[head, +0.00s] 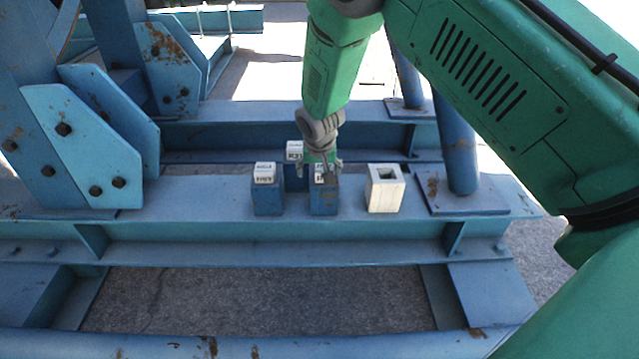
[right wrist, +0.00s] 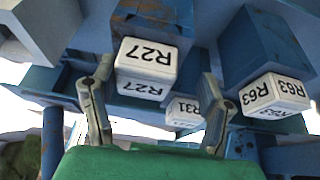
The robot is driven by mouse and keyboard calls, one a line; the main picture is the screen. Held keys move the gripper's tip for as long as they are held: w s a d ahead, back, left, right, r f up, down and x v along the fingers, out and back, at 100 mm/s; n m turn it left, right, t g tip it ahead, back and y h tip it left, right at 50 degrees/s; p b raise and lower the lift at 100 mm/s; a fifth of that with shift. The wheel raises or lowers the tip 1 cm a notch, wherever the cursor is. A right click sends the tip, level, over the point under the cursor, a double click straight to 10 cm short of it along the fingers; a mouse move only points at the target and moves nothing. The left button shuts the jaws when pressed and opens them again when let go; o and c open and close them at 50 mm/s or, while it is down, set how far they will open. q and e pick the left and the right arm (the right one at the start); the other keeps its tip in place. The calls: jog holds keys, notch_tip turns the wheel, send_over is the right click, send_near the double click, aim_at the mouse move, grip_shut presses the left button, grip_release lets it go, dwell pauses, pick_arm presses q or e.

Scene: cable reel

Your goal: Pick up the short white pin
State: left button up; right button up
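My right gripper (head: 319,168) points down over the middle blue block (head: 323,203) on the blue beam. A white pin labelled R27 (right wrist: 146,62) sits in that block. In the right wrist view, my open right gripper (right wrist: 156,72) has one finger on each side of this pin, with visible gaps. A white pin labelled R63 (head: 264,172) sits in the left blue block (head: 267,200); it also shows in the right wrist view (right wrist: 274,95). A third white pin (head: 295,149), apparently R31 (right wrist: 184,111), stands behind. My left gripper is out of view. The pins' full lengths are hidden.
A white block (head: 385,190) with a square hole in its top stands right of the middle block. The blue beam (head: 180,228) has free room left of the blocks. A slanted blue post (head: 459,150) rises at the right, and bolted blue plates (head: 85,150) at the left.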

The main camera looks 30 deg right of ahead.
jog(key=shift+d, duration=0.1)
jog(key=shift+s+d, duration=0.1)
jog(key=shift+d, duration=0.25)
jog(key=shift+c, duration=0.4)
jog(key=shift+d+f, duration=0.2)
jog(key=shift+d, duration=0.25)
jog(key=shift+d+f, duration=0.2)
jog(key=shift+d, duration=0.25)
grip_shut()
jog(key=shift+a+r, duration=0.35)
jog(key=shift+a, duration=0.4)
jog(key=r+p, duration=0.1)
jog(key=r, duration=0.2)
jog(key=r+p, duration=0.1)
jog(key=r, duration=0.2)
jog(key=r+p, duration=0.2)
jog(key=r, duration=0.1)
jog(key=shift+d, duration=0.35)
jog(key=shift+a+r, duration=0.15)
jog(key=shift+r, duration=0.2)
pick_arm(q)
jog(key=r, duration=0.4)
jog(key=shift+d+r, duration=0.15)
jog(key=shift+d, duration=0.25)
pick_arm(e)
jog(key=shift+a+r, duration=0.1)
jog(key=shift+a, duration=0.1)
jog(key=shift+d, duration=0.1)
